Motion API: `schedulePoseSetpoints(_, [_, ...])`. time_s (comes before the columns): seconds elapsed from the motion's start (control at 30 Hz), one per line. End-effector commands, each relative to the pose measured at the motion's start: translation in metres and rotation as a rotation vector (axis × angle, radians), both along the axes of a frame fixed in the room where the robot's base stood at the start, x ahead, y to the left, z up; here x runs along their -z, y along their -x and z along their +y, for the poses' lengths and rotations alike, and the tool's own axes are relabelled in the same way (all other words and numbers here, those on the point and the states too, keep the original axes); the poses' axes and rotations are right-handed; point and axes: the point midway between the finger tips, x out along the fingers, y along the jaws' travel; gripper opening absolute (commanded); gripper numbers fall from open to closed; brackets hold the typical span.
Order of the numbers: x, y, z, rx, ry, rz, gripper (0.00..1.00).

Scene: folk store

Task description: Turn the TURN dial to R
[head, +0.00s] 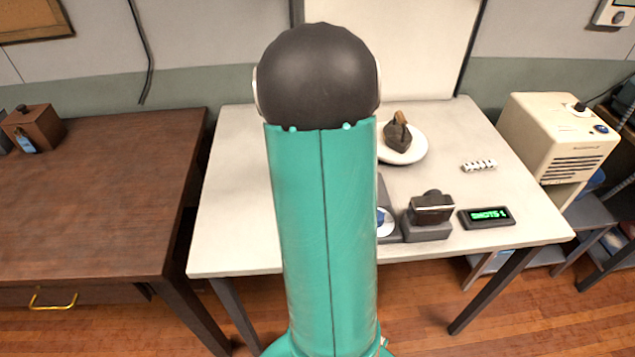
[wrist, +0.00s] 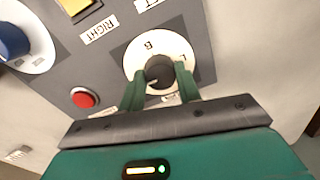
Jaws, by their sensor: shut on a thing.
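In the wrist view my gripper (wrist: 161,76) is shut on the black knob (wrist: 159,66) of a dial, one green finger on each side. The knob stands on a round white plate (wrist: 134,58). Two marks show on the plate: one looks like an upturned R or B, the other like an L. A pale line on the knob seems to point to the lower left. The label below the dial is mostly hidden by my fingers, so I cannot read it. In the head view my arm covers my gripper and the dial.
On the same grey panel (wrist: 205,38) are a red button (wrist: 84,97), a blue knob (wrist: 12,42), a yellow part (wrist: 76,8) and a RIGHT label (wrist: 100,29). On the white table (head: 235,225) are a camera (head: 431,208), a green-lit display (head: 487,217) and an iron (head: 397,134).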

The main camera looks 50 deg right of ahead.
Motion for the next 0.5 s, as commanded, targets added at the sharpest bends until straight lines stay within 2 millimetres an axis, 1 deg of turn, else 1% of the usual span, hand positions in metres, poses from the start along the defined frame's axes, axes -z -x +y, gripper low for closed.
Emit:
schedulePoseSetpoints(0.03, [-0.0014,-0.0017,-0.0009,-0.001,0.003,-0.004,0.35])
schedulePoseSetpoints(0.13, [-0.0011,-0.0014,-0.0007,-0.001,0.003,-0.004,0.55])
schedulePoseSetpoints(0.4, [-0.0007,-0.0005,-0.0004,-0.001,0.002,-0.001,0.55])
schedulePoseSetpoints(0.5, [-0.0047,-0.0005,-0.0007,-0.001,0.002,-0.002,0.55])
